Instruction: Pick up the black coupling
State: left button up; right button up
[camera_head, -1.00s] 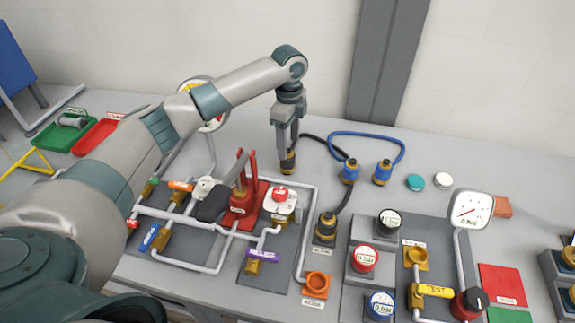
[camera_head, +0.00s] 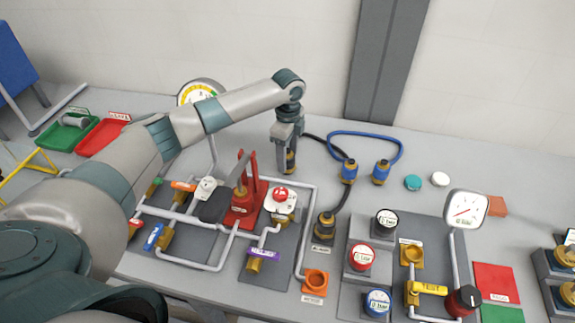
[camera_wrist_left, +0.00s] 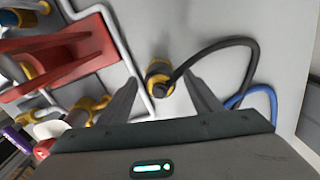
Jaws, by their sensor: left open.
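The black coupling (camera_head: 291,167), black with gold bands, stands on the grey table behind the pump skid, at the loose end of a black hose. It also shows in the left wrist view (camera_wrist_left: 158,75). My left gripper (camera_head: 286,158) is above it, pointing down. In the left wrist view, the two fingers of my left gripper (camera_wrist_left: 163,92) are spread apart, with the coupling in the gap between them. Neither finger visibly touches it. In the head view, the fingers partly hide it. My right gripper is not in view.
The black hose (camera_wrist_left: 240,42) loops to a second black-and-gold fitting (camera_head: 325,226). Close by are the red hand pump (camera_head: 243,205), grey pipes and a blue hose (camera_head: 375,135) with two blue couplings. A teal cap (camera_head: 413,183) and a white cap (camera_head: 440,179) lie to the right.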

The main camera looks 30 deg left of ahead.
aim_at(289, 150)
pick_arm(q)
jog(key=shift+c, duration=0.7)
jog(key=c, duration=1.1)
jog(key=shift+c, duration=0.2)
jog(key=shift+r+b, duration=0.55)
jog(key=shift+r, duration=0.3)
jog(key=shift+d+r+b, duration=0.25)
jog(key=shift+r+b, duration=0.35)
jog(key=shift+r, duration=0.6)
jog(key=s+d+r+b, duration=0.1)
jog(key=s+d+r, duration=0.1)
jog(key=d, duration=0.3)
jog(key=s+d+r+b, duration=0.2)
jog(key=d+r, duration=0.3)
jog(key=shift+s+d, duration=0.15)
jog(key=shift+s, duration=0.15)
